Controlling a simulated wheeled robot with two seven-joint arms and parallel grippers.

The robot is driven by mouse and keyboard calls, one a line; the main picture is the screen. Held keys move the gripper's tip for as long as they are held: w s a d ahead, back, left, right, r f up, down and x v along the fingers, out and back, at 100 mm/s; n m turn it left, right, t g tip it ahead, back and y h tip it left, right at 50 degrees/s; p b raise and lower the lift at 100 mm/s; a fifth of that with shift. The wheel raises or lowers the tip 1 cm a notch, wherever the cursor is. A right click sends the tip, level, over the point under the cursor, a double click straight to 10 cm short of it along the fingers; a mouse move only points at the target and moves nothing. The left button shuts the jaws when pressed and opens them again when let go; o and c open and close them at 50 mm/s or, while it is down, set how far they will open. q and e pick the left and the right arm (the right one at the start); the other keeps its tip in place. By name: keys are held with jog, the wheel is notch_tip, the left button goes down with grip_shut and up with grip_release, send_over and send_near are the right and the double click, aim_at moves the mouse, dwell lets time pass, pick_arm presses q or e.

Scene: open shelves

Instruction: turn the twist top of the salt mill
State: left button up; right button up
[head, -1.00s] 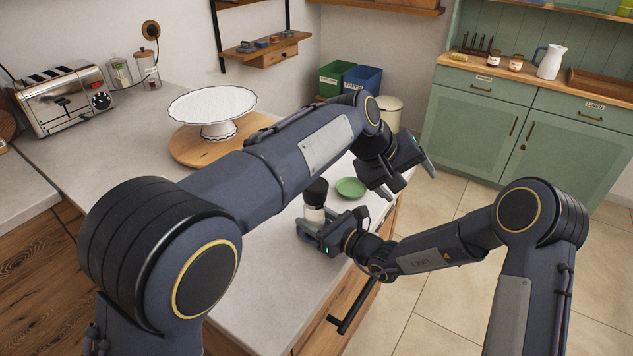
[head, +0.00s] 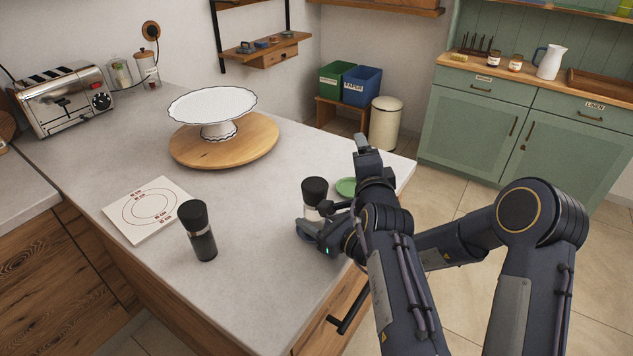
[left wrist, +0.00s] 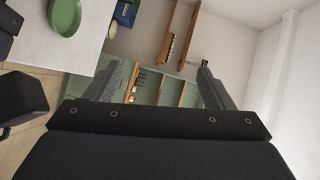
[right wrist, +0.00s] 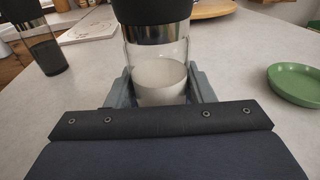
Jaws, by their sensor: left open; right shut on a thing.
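The salt mill (head: 315,188) stands upright on the counter, with a black twist top, a steel collar and a clear body. In the right wrist view its clear body (right wrist: 160,85) holds white salt. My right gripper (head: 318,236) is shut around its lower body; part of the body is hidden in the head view. My left gripper (head: 365,152) is raised beside the mill's top, to its right in the head view. In the left wrist view the fingers (left wrist: 165,85) are apart with nothing between them.
A dark-filled mill (head: 199,232) stands on the counter (head: 260,270) near a square printed card (head: 140,208). A green dish (head: 345,186) lies just behind the salt mill, partly hidden. A cake stand (head: 212,105) rests on a round wooden board (head: 190,150).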

pick_arm(q)
jog(key=s+a+m+t, duration=0.2)
jog(key=a+m, duration=0.4)
jog(key=m, duration=0.1)
jog(key=m+g+h, duration=0.1)
jog(key=m+h, duration=0.3)
jog(key=m, duration=1.2)
send_near(316, 178)
jog(key=w, duration=0.3)
jog(key=w+d, duration=0.1)
jog(key=w, duration=0.2)
jog(key=w+d+f, duration=0.1)
jog(key=w, duration=0.2)
jog(key=shift+w, duration=0.35)
jog(key=c, duration=1)
jog(key=shift+h, duration=0.3)
